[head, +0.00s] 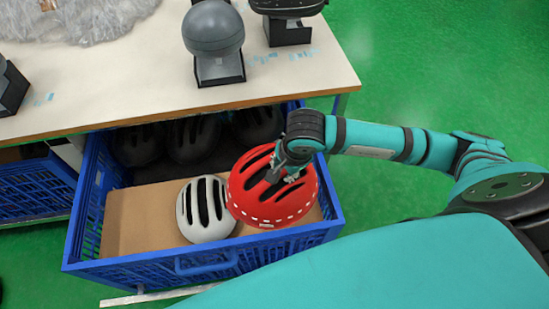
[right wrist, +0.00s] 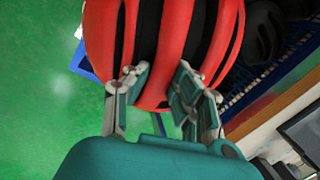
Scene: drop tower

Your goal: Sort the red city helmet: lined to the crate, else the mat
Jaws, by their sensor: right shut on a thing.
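The red city helmet (head: 256,205) is held by my right gripper (head: 291,176) over the right part of the blue crate (head: 215,257). Its shell is up, with long vents and a row of white marks along the lower edge. In the right wrist view the fingers (right wrist: 160,90) grip the red helmet (right wrist: 180,50) at its vents. The inside of the helmet is hidden, so its lining cannot be told. I cannot tell whether it touches the crate's contents. The mat is not recognizable in view. My left gripper is not in view.
The crate holds a white helmet (head: 204,208), a cardboard sheet (head: 140,215) and several dark helmets (head: 195,136) at the back. A table (head: 120,85) stands behind, with a grey headform (head: 213,30) on a black stand and clear wrap (head: 80,20). Green floor is free at right.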

